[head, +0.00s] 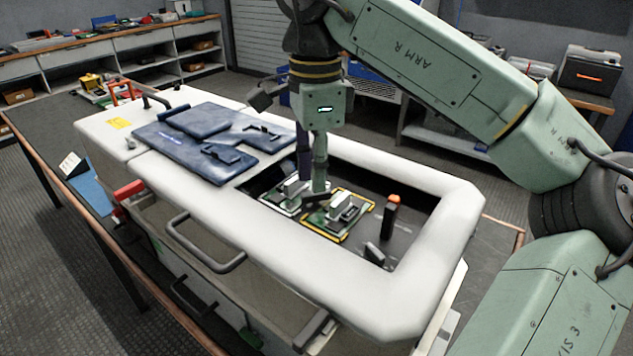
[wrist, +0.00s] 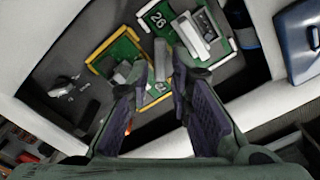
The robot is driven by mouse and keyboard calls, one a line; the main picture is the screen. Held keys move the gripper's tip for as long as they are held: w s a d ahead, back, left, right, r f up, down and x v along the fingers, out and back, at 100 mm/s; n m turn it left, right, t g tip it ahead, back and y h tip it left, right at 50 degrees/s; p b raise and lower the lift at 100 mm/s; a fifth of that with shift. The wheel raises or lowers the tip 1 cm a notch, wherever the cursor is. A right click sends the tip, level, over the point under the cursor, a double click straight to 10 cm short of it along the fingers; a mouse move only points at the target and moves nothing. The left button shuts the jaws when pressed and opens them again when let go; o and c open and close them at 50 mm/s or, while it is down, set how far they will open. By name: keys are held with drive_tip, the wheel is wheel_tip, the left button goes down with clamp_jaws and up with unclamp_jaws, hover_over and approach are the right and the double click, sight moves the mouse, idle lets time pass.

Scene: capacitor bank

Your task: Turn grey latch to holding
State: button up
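My gripper (head: 318,188) points down into the open bay of the white-rimmed cabinet, above the gap between two circuit boards. In the wrist view my gripper (wrist: 160,84) has its two fingers apart. A grey upright bar (wrist: 162,62) shows between the fingertips. It looks like a latch between the boards; I cannot tell its setting or whether a finger touches it. The yellow-edged green board (head: 335,216) lies on one side, also in the wrist view (wrist: 103,64). The pale-edged green board (wrist: 217,47), marked 26, lies on the other. My gripper partly hides the bar in the head view.
The raised white rim (head: 440,250) surrounds the opening. A dark blue cover (head: 190,150) lies on the cabinet's left part.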

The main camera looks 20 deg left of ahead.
sight(316, 196)
drive_tip(key=shift+f, duration=1.35)
drive_tip(key=shift+c, duration=0.4)
clamp_jaws()
